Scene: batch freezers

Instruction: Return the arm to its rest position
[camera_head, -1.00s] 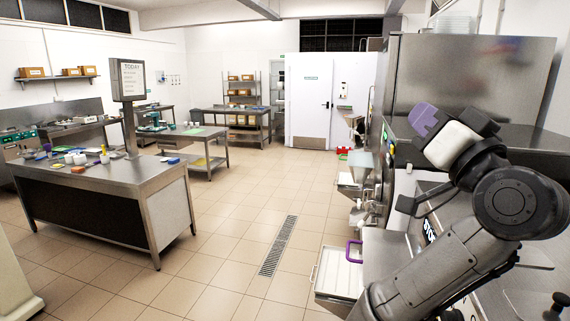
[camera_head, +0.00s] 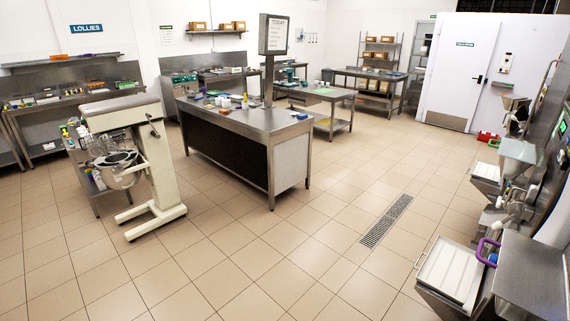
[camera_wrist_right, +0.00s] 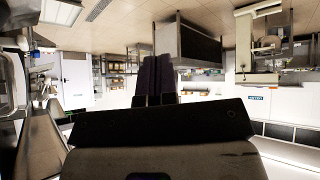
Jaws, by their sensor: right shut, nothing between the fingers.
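My right gripper (camera_wrist_right: 157,78) shows in the right wrist view. Its two dark purple fingers are together with nothing between them, in front of the wide dark gripper body. The wrist view shows the room upside down, with the floor tiles at the top. No part of my arms shows in the head view. My left gripper is in neither view.
A steel worktable (camera_head: 250,122) with a sign on a post stands mid-room. A planetary mixer (camera_head: 135,160) stands left. Freezer machines (camera_head: 530,180) and a white-lidded tray (camera_head: 452,275) line the right edge. The tiled floor between, with a drain grate (camera_head: 387,220), is clear.

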